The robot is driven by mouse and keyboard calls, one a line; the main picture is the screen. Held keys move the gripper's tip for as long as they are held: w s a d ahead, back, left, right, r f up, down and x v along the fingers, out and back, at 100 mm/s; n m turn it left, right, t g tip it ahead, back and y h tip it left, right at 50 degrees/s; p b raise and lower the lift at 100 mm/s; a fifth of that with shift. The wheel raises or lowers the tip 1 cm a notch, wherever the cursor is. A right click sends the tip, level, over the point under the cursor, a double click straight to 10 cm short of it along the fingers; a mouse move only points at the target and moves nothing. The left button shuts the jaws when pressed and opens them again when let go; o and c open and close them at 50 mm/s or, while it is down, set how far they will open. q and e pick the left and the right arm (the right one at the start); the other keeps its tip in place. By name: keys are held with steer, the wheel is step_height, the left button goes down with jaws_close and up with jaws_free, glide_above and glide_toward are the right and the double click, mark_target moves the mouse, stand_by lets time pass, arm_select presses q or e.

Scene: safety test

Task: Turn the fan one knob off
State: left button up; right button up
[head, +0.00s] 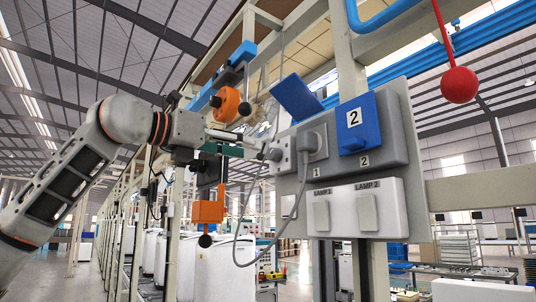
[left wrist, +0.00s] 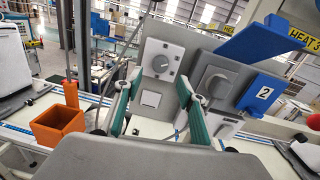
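A grey panel (head: 410,92) carries the controls. No fan label is readable. My left gripper (head: 258,147) is open in front of the panel's left part; its green fingers (left wrist: 158,80) are apart and empty. My right gripper is out of view.
White switches (head: 355,210) labelled LAMP 1 and LAMP 2 are below the knobs. A grey cable (head: 238,240) hangs left of them. A red ball (head: 459,85) hangs at right. An orange box (left wrist: 59,127) stands left of my fingers in the wrist view.

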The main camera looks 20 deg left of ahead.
mark_target(270, 154)
arm_select(q)
steer(key=p+x, duration=0.1)
steer(key=x, duration=0.6)
steer(key=shift+c, duration=0.5)
steer(key=c, duration=1)
